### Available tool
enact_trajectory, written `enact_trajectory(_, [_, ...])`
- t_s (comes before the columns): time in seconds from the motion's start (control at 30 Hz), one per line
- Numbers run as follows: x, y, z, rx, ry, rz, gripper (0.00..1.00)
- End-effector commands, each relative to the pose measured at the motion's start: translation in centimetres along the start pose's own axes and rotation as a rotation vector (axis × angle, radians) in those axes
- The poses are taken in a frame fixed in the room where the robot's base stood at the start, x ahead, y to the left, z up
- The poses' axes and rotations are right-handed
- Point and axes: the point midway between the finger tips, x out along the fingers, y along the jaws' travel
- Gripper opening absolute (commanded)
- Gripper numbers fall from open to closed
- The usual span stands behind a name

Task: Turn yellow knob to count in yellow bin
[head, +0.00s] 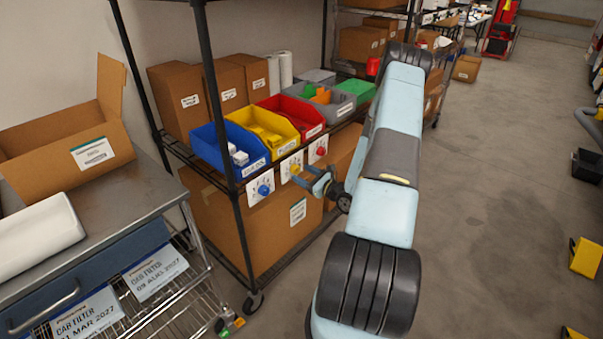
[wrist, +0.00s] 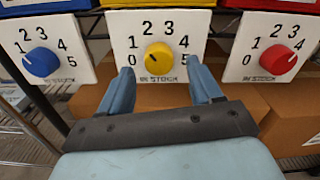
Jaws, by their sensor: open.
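The yellow knob (wrist: 158,58) sits on a white dial plate numbered 0 to 5, marked "IN STOCK". Which number it points to is too small to tell surely. It also shows in the head view (head: 295,169). My gripper (wrist: 161,70) is open and empty, its blue fingers either side of the knob's lower part in the picture; I see no contact. In the head view my gripper (head: 314,179) is just right of the yellow plate. The yellow bin (head: 281,148) stands above it on the shelf; it holds yellow items whose count is unclear.
A blue knob (wrist: 41,62) is to the left and a red knob (wrist: 278,60) to the right. The blue bin (head: 240,172) and red bin (head: 311,132) flank the yellow one. Cardboard boxes fill the lower shelf; a shelf post (head: 222,120) stands left.

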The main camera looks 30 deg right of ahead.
Motion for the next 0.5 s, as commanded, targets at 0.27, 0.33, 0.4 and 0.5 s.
enact_trajectory(0.27, [-5.6,-0.1,-0.1,0.0,0.0,-0.004,0.64])
enact_trajectory(0.33, [-7.0,-0.2,-0.1,0.0,0.001,-0.004,0.64])
enact_trajectory(0.4, [-8.1,-0.2,-0.1,0.0,0.001,-0.004,0.64])
enact_trajectory(0.5, [-9.5,-0.2,-0.1,-0.001,0.0,-0.004,0.64])
